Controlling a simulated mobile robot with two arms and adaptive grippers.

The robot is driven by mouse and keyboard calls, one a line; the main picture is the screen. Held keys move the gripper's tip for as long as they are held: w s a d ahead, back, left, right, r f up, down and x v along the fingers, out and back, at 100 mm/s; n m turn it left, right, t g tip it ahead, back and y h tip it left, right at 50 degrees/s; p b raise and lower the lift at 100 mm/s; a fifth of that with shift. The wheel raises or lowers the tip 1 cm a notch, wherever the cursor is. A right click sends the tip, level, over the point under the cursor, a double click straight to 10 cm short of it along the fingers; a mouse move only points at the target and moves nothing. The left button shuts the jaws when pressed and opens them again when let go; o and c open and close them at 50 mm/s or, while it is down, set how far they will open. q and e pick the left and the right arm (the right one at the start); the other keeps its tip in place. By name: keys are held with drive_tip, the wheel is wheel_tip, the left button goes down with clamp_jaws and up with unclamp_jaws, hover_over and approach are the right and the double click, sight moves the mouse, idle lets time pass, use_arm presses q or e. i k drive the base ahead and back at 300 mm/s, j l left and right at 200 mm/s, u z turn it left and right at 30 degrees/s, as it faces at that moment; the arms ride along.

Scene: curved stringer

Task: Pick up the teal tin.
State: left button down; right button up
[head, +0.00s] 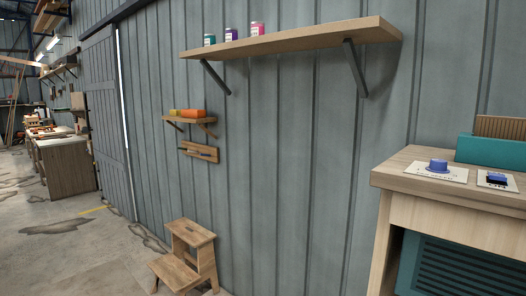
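The teal tin (209,40) stands upright at the left end of the long wooden wall shelf (320,37), high on the grey wall. A purple tin (231,34) stands to its right, and a pink tin (257,28) stands farther right. The tins stand apart from one another. Neither of my grippers shows in the head view, so I cannot see where they are relative to the tin.
A wooden step stool (186,256) stands on the floor below. A smaller shelf (190,121) with orange and yellow items hangs under the long shelf. A workbench (455,187) with a blue knob-like object (438,166) fills the right. Concrete floor is open at left.

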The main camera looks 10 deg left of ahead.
sight(209, 38)
drive_tip(key=i+j+z, duration=0.1)
drive_tip(key=j, duration=0.25)
drive_tip(key=i+j+z, duration=0.1)
drive_tip(key=i+j, duration=0.15)
drive_tip(key=i+j+z, duration=0.15)
drive_tip(key=j, duration=0.3)
drive_tip(key=i+j+z, duration=0.1)
drive_tip(key=j, duration=0.3)
drive_tip(key=i+j+z, duration=0.1)
drive_tip(key=j, duration=0.25)
drive_tip(key=i+j+z, duration=0.1)
drive_tip(key=j, duration=0.35)
drive_tip(key=i, duration=0.1)
